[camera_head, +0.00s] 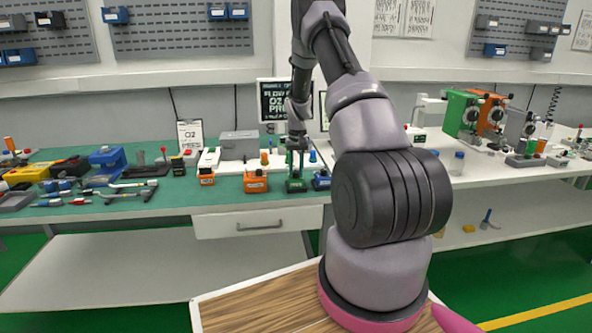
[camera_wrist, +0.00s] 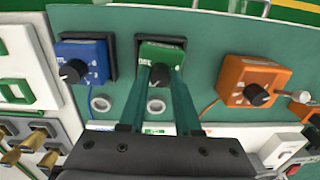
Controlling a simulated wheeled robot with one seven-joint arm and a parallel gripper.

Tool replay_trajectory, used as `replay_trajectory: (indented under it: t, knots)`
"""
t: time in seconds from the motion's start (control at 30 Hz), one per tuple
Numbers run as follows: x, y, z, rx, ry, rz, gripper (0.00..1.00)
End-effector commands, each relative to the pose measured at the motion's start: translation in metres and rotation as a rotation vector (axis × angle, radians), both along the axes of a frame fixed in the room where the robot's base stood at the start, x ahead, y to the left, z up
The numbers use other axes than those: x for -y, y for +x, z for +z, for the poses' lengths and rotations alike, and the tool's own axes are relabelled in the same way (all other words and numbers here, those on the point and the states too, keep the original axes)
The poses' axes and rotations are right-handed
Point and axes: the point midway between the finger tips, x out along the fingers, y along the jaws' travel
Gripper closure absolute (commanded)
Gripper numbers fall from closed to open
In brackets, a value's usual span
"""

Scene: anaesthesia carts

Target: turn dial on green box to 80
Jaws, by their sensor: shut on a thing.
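The green box (camera_wrist: 163,52) stands on the green-topped bench between a blue box and an orange box. Its black dial (camera_wrist: 159,75) sits between my gripper's fingertips (camera_wrist: 161,73) in the wrist view. The two green fingers are closed on the dial from both sides. The dial's pointer and most of the scale are too small or hidden to read. In the head view the green box (camera_head: 296,185) is partly covered by my gripper (camera_head: 296,150), which reaches down over it from above.
The blue box (camera_wrist: 82,62) and orange box (camera_wrist: 252,82), each with a black dial, stand close on either side in the wrist view. Loose tools (camera_head: 130,188) lie on the bench to the left in the head view. A drawer (camera_head: 258,223) is below the bench edge.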

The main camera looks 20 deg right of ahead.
Motion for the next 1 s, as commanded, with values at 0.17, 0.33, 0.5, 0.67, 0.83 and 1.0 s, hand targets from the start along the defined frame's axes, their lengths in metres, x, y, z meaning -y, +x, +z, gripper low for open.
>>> replay_trajectory:
  t: [0.17,0.33,0.5,0.67,0.83,1.0]
  knots:
    - [-0.0008,0.0001,0.0005,0.0,0.0,-0.164,1.0]
    - [-0.0006,0.0002,0.0005,0.001,0.0,-0.31,1.0]
    - [-0.0002,0.0002,0.0005,0.002,-0.001,-0.433,1.0]
    - [-0.0004,0.0002,0.0005,0.002,-0.001,-0.518,1.0]
    - [-0.0001,0.0002,0.0005,0.002,0.0,-0.574,1.0]
    - [0.0003,0.0001,0.0005,0.002,-0.001,-0.601,1.0]
